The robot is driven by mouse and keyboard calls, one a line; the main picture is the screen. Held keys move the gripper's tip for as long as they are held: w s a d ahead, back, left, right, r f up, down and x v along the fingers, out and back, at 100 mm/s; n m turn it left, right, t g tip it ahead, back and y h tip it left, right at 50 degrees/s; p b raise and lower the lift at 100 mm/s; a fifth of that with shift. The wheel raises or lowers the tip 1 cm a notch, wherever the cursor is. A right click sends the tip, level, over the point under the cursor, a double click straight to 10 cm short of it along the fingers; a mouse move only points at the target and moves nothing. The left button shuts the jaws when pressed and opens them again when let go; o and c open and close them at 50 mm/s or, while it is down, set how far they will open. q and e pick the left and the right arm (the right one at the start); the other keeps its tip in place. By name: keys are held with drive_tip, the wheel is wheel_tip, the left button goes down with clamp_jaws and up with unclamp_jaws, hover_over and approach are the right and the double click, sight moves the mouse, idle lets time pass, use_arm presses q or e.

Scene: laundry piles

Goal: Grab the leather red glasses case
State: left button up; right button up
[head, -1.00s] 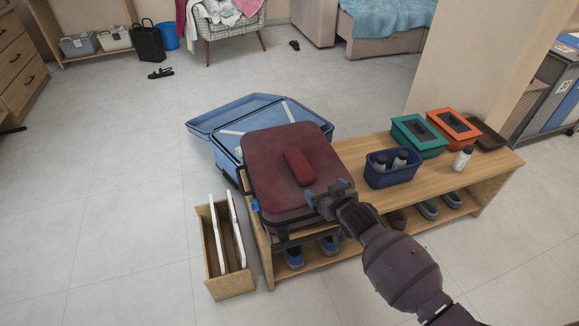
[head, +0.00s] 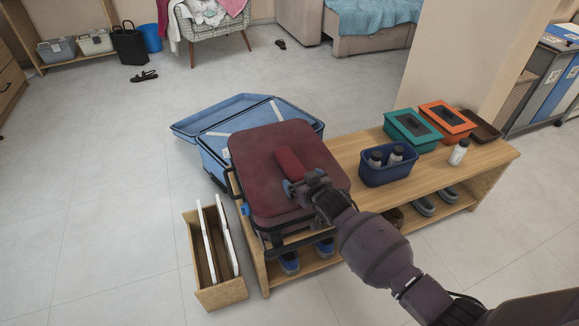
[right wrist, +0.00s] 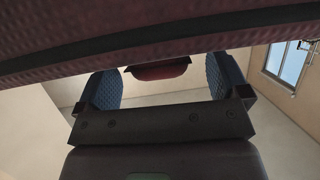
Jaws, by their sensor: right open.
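The red leather glasses case (head: 289,160) lies on the dark red suitcase (head: 255,150), which rests on the left end of the wooden bench. My right gripper (head: 297,187) is low over the suitcase lid, at the near end of the case. In the right wrist view the two blue finger pads are spread apart, and the end of the case (right wrist: 158,71) shows in the gap between them, beyond the palm. Whether the pads touch the case cannot be told. My left gripper is out of view.
On the wooden bench (head: 345,150) stand a blue bin (head: 385,175) with bottles, a green box (head: 413,131), an orange box (head: 447,120) and a white bottle (head: 458,152). An open blue suitcase (head: 215,112) lies behind. A wooden rack (head: 222,293) stands at the left.

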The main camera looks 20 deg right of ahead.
drive_tip(key=shift+x, duration=0.8)
drive_tip(key=shift+w+d, duration=0.1)
drive_tip(key=c, duration=1)
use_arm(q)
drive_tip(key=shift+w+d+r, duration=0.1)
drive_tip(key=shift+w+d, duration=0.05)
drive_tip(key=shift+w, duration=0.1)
use_arm(e)
drive_tip(key=shift+c, duration=0.2)
drive_tip(key=shift+r, duration=0.15)
